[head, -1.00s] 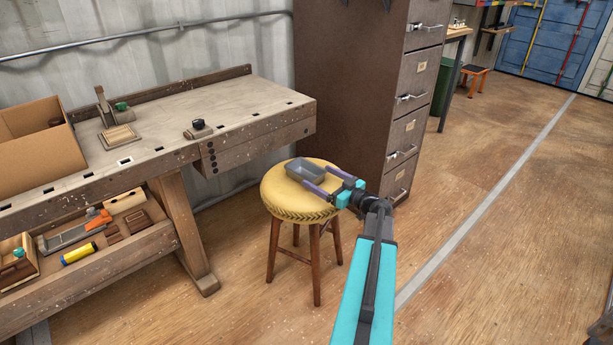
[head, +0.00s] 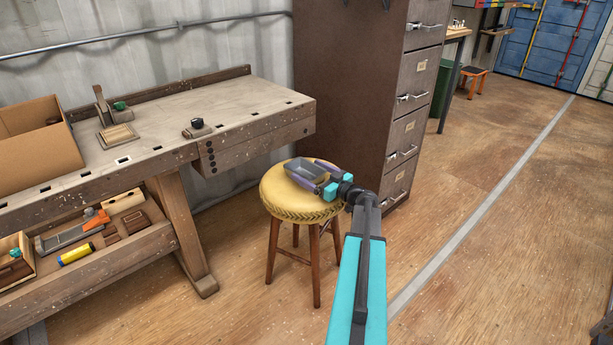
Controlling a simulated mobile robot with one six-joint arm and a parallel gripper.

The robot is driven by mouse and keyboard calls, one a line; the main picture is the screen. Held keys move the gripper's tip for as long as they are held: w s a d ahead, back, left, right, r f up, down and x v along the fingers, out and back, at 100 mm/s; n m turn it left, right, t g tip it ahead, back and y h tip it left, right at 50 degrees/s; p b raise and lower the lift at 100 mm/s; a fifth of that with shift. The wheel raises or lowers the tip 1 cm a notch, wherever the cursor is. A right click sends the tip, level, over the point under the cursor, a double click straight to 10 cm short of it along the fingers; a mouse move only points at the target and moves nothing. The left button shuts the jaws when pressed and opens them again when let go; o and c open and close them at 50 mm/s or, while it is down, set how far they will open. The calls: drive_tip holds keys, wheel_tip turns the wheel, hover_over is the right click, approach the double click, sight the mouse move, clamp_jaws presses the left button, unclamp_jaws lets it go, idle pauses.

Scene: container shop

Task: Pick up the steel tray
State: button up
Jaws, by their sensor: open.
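The steel tray (head: 303,172) is a small grey open tray on the yellow cushion of a round wooden stool (head: 282,195). My gripper (head: 311,173) reaches in from the right at the tray's level. Its two purple fingers are apart, one at the far side of the tray and one at the near side. The fingers overlap the tray's right part in the picture. I cannot tell whether they touch its walls. The tray rests level on the cushion.
A wooden workbench (head: 160,140) stands left of the stool, with a cardboard box (head: 35,145) and small tools on it. A brown filing cabinet (head: 350,80) stands close behind the stool. The floor to the right is clear.

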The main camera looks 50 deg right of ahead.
idle(0.4)
drive_tip(key=c, duration=1.3)
drive_tip(key=shift+r, duration=0.2)
drive_tip(key=shift+r+p, duration=0.35)
drive_tip(key=shift+r, duration=0.25)
wheel_tip(320, 180, up, 2)
drive_tip(key=shift+r+p, duration=0.1)
drive_tip(key=shift+p, duration=0.35)
drive_tip(key=s+a+p, duration=0.1)
drive_tip(key=s+a, duration=0.2)
drive_tip(key=s+a+r+p, duration=0.1)
drive_tip(key=s+a, duration=0.2)
drive_tip(key=a, duration=0.1)
drive_tip(key=s+a+p, duration=0.1)
drive_tip(key=s+a, duration=0.2)
drive_tip(key=shift+a+r, duration=0.25)
drive_tip(key=shift+a, duration=0.15)
drive_tip(key=shift+s+a+f+p, duration=0.15)
drive_tip(key=shift+s+a+p, duration=0.4)
drive_tip(key=shift+p, duration=0.4)
